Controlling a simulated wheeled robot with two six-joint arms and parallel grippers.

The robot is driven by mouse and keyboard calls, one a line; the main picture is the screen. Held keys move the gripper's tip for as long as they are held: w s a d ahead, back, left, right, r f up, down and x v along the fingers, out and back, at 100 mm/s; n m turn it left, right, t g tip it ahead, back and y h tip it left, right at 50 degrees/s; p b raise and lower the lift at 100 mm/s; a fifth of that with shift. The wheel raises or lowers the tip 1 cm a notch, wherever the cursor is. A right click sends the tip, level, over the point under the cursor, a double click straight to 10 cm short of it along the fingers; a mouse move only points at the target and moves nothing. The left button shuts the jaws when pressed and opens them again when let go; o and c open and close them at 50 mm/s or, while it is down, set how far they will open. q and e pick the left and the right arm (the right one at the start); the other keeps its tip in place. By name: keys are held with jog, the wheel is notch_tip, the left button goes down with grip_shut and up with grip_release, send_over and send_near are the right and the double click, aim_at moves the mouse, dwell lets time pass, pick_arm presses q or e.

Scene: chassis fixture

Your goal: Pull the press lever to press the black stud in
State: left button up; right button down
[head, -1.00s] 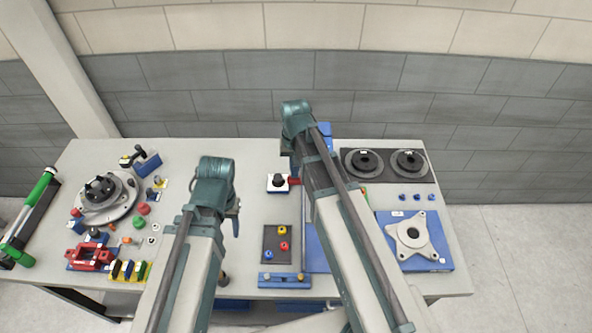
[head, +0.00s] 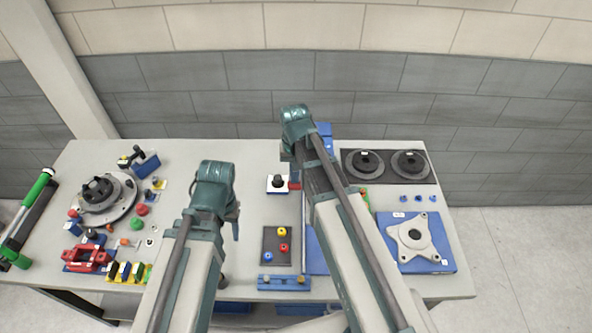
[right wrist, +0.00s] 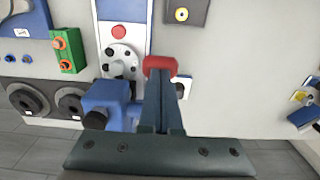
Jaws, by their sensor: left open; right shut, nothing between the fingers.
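The press lever's red end (right wrist: 160,65) lies right at the tips of my right gripper (right wrist: 160,82) in the right wrist view. The gripper is shut with nothing between its fingers; I cannot tell whether it touches the lever. A red piece also shows beside my right wrist in the head view (head: 294,185). The blue press body (right wrist: 108,103) stands left of the fingers, over a grey holed disc (right wrist: 122,55). I cannot make out the black stud for certain; the press and fingers hide part of that area. My left gripper (head: 234,227) is open and empty over the table.
A white block with a black knob (head: 278,183) sits left of the press. A dark tray (head: 270,256) holds small coloured pieces. A blue plate with a pale flange (head: 412,240) lies right. Several parts crowd the left side. Bare table lies between them and the tray.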

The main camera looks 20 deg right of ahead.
aim_at(295, 186)
jog(key=shift+f, duration=0.1)
jog(key=shift+s+f+b, duration=0.3)
jog(key=shift+f+b, duration=0.25)
jog(key=shift+b, duration=0.1)
jog(key=shift+f, duration=0.1)
jog(key=shift+s+a+f+b, duration=0.1)
jog(key=shift+s+f+b, duration=0.05)
jog(key=shift+f+b, duration=0.5)
dwell(0.3)
jog(key=shift+f+b, duration=0.6)
jog(key=shift+b, duration=0.15)
jog(key=shift+f, duration=0.1)
